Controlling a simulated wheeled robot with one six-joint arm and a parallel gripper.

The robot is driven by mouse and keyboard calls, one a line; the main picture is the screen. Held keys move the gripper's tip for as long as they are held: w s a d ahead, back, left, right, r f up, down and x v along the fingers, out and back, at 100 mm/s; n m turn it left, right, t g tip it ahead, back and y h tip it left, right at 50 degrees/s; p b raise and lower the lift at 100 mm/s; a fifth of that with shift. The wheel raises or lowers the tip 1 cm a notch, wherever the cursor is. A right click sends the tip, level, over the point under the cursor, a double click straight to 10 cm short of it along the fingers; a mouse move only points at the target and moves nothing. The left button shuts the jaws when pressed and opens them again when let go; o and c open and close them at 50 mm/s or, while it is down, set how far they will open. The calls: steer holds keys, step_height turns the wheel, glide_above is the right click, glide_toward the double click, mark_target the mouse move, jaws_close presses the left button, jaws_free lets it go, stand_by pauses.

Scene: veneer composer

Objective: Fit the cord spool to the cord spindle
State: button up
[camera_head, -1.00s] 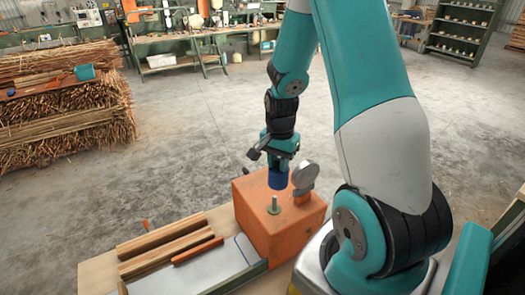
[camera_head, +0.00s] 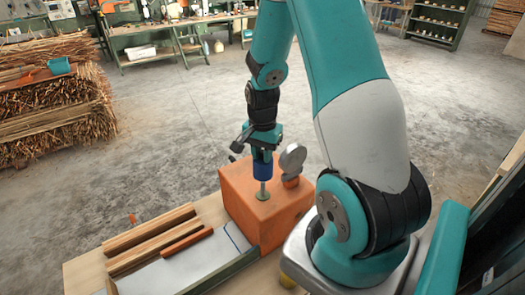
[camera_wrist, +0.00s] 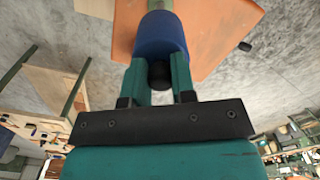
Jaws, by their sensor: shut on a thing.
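The cord spool (camera_head: 263,170) is a blue cylinder, held upright in my gripper (camera_head: 263,155) above the orange box. In the wrist view the blue spool (camera_wrist: 160,37) lies ahead of the fingers, and my gripper (camera_wrist: 159,76) is shut on a dark knob at its near end. The cord spindle (camera_head: 263,189) is a short pale post with a greenish round base on top of the orange box. The spool's lower end is in line with the post's top in the head view. I cannot tell whether they touch or the post has entered the spool.
The orange box (camera_head: 262,216) carries a round grey dial (camera_head: 292,158) close to the right of the spool. Wooden strips (camera_head: 150,240) lie on the bench at left, beside a pale sheet (camera_head: 190,268). Bundled sticks (camera_head: 50,105) are stacked on the floor far left.

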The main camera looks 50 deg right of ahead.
mark_target(263, 183)
steer(key=shift+f+b, duration=0.35)
steer(key=shift+f, duration=0.5)
steer(key=shift+f+b, duration=2.75)
steer(key=shift+f, duration=0.9)
steer(key=o, duration=1)
step_height(263, 183, up, 17)
steer(key=shift+r+b, duration=0.2)
steer(key=shift+b, duration=0.95)
steer(key=s+a+n+t+y+b, duration=0.1)
steer(key=s+a+n+y, duration=0.1)
steer(key=a+n, duration=1)
steer(key=s+a+n+y, duration=0.1)
steer(key=s+a+n, duration=0.4)
steer(key=a, duration=0.4)
steer(key=s+a+n+g+y+b, duration=0.1)
steer(key=s+a+n, duration=0.4)
steer(key=s+a, duration=0.2)
steer(key=shift+a+b, duration=0.3)
steer(key=shift+a, duration=0.9)
